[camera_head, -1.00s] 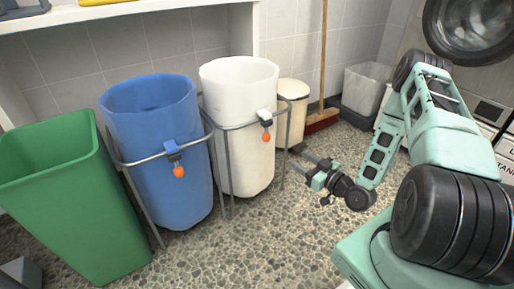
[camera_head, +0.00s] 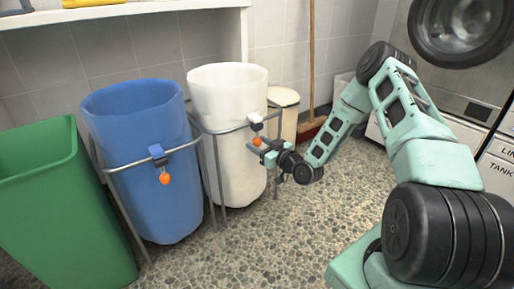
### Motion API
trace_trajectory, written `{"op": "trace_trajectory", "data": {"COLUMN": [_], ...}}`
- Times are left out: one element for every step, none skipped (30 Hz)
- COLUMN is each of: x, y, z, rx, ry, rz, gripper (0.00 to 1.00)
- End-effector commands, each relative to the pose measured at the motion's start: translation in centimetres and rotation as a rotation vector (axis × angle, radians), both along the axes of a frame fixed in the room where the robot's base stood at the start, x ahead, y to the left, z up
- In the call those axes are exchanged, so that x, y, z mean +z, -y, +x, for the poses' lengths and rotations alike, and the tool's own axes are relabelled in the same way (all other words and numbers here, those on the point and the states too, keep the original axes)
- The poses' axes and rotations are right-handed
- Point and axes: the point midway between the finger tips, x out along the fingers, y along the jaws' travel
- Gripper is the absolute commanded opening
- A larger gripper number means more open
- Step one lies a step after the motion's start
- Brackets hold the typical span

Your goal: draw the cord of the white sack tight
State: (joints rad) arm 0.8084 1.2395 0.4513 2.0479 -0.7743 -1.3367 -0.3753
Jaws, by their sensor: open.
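The white sack (camera_head: 229,90) hangs open-mouthed in a grey metal frame, with its body reaching down near the floor.
A blue sack (camera_head: 140,110) with its own orange ball (camera_head: 165,179) stands in a frame to the left. A green bin (camera_head: 60,200) is at far left. A cream bin (camera_head: 284,99) and a broom (camera_head: 311,70) stand behind. The floor in front is clear.

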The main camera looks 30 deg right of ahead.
Motion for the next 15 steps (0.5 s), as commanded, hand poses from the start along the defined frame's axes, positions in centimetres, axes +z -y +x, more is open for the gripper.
{"op": "trace_trajectory", "data": {"x": [-0.11,-0.07,-0.04,-0.02,-0.01,0.02,0.03,0.05,0.06,0.06,0.07,0.07,0.06,0.06,0.06], "y": [-0.09,-0.15,-0.21,-0.24,-0.26,-0.26,-0.26,-0.26,-0.26,-0.26,-0.26,-0.26,-0.25,-0.26,-0.25], "z": [0.49,0.69,0.91,1.02,1.11,1.2,1.23,1.25,1.26,1.25,1.25,1.24,1.25,1.23,1.24], "rx": [0.0,0.0,0.0,0.0,0.0,0.0,0.0,0.0,0.0,0.0,0.0,0.0,0.0,0.0,0.0], "ry": [0.002,0.002,0.002,0.001,0.001,0.001,0.0,0.0,0.0,0.0,0.0,0.0,0.0,0.0,0.0], "rz": [-0.001,0.0,0.0,0.001,0.001,0.001,0.001,0.001,0.001,0.001,0.001,0.001,0.001,0.001,0.001], "gripper": [0.49,0.49,0.49,0.49,0.49,0.49,0.49,0.49,0.49,0.49,0.49,0.49,0.49,0.47,0.35]}}
